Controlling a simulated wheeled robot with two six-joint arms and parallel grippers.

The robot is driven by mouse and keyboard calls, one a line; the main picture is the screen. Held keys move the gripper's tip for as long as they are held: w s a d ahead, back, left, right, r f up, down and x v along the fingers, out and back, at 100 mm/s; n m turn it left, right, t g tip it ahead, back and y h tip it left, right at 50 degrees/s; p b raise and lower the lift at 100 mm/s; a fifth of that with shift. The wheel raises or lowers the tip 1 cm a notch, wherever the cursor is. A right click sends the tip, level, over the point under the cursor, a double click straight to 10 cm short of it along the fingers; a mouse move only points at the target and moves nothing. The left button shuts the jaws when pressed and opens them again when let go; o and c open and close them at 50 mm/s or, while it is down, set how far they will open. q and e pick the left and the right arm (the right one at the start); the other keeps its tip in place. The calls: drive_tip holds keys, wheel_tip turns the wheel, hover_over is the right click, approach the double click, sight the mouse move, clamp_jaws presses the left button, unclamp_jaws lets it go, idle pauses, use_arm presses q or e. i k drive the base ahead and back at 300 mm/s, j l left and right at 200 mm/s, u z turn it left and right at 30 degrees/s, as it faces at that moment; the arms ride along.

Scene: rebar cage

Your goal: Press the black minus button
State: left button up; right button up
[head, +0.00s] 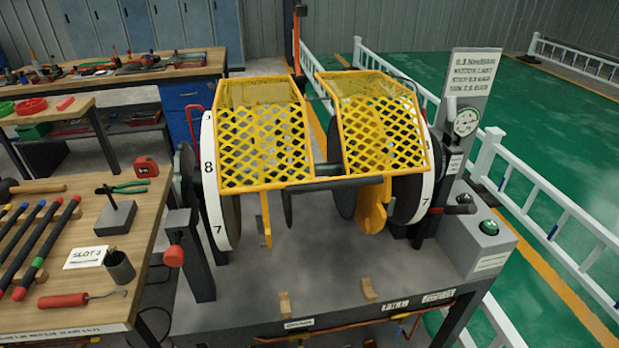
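No black minus button can be made out in the head view. A grey control box (478,248) stands at the right end of the machine's bench. A round green button (489,227) sits on its top; any mark on it is too small to read. A dark handle-like part with a red end (463,198) is just behind and left of the green button. Neither of my grippers is in view.
The machine has yellow mesh guards (265,135) and numbered white discs (213,180). A gauge (466,122) and sign (472,75) stand behind the box. A wooden tool table (130,235) is at left. White railings (560,205) run along the right.

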sight(464, 199)
drive_tip(key=i+l, duration=0.15)
drive_tip(key=l, duration=0.2)
drive_tip(key=i+l+u, duration=0.1)
drive_tip(key=l, duration=0.2)
drive_tip(key=i+l, duration=0.2)
drive_tip(key=l, duration=0.15)
drive_tip(key=i+l, duration=0.15)
drive_tip(key=l, duration=0.2)
drive_tip(key=i+l+u, duration=0.1)
drive_tip(key=l, duration=0.25)
drive_tip(key=i, duration=0.05)
